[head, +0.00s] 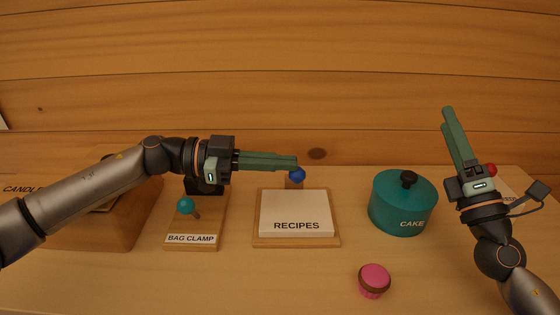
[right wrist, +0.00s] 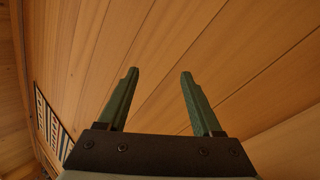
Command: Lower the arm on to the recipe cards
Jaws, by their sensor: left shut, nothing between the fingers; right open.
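The recipe cards (head: 297,208) are a cream stack marked RECIPES on a wooden base (head: 255,242), in the middle of the head view. A blue knob (head: 297,175) shows at the stack's back edge, in front of a small wooden block (head: 290,184). The rod of its arm cannot be made out. My left gripper (head: 297,162) is shut and empty, pointing right, its tips just above the blue knob in the picture; I cannot tell if they touch. My right gripper (head: 447,114) is open and empty, pointing up at the right; its spread fingers show in the right wrist view (right wrist: 158,75).
A bag clamp board (head: 211,220) with a teal knob (head: 185,205) stands left of the cards, under my left gripper. A teal CAKE tin (head: 402,208) and a pink cupcake (head: 374,281) are to the right. A red knob (head: 491,170) shows beside my right gripper. The front table is mostly clear.

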